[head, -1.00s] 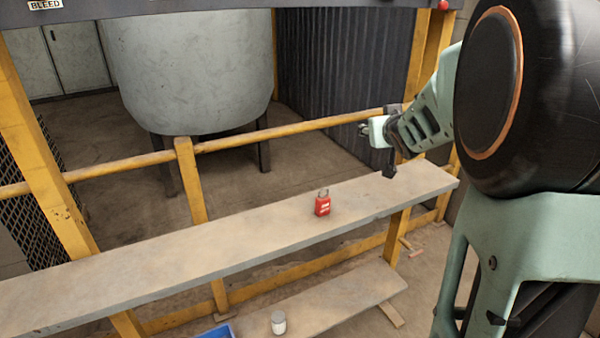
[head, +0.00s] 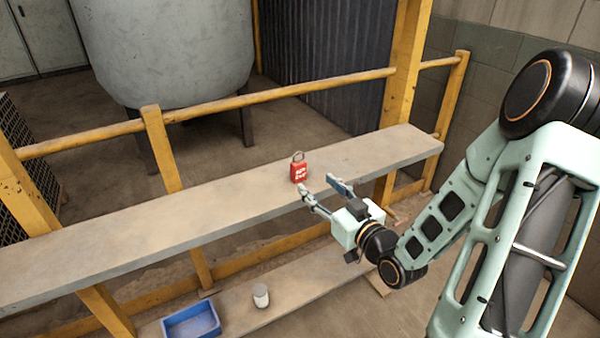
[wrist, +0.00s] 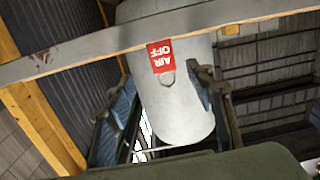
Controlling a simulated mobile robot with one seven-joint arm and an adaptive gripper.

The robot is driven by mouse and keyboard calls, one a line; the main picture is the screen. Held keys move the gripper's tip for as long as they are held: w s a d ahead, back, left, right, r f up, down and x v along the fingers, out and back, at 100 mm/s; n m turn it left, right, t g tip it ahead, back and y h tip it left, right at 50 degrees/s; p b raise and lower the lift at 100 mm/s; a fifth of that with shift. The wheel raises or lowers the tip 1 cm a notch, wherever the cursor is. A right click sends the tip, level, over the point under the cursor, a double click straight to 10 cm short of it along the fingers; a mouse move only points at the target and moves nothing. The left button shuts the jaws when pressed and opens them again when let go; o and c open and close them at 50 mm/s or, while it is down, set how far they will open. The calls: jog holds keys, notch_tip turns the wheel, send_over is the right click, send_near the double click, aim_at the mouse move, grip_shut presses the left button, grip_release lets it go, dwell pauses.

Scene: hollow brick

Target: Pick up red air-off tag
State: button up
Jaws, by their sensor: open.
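The red air-off tag (head: 299,172) stands upright on the upper plank shelf (head: 225,196), with a metal shackle loop on top. It also shows in the wrist view (wrist: 161,57), where its white lettering reads "AIR OFF" upside down. My gripper (head: 320,189) is open and empty, just in front of the tag and to its lower right in the head view, its fingers pointing toward it. In the wrist view the tag lies beyond the fingertips, between the two fingers sideways. The fingers appear apart from the tag.
A yellow rail (head: 275,92) runs behind the shelf, before a large grey tank (head: 170,50). A yellow post (head: 408,60) rises behind the shelf's right end. A blue tray (head: 191,322) and a small pale container (head: 261,295) are on the lower level. The shelf left of the tag is clear.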

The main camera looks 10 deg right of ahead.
aim_at(301, 166)
jog(key=shift+t, duration=0.4)
jog(key=w, duration=0.1)
jog(key=w+a+b, duration=0.1)
jog(key=w+r+b, duration=0.1)
jog(key=shift+w+a, duration=0.35)
jog(key=shift+a, duration=0.05)
jog(key=shift+x, duration=3)
jog(key=shift+c, duration=0.5)
jog(key=c, duration=1.1)
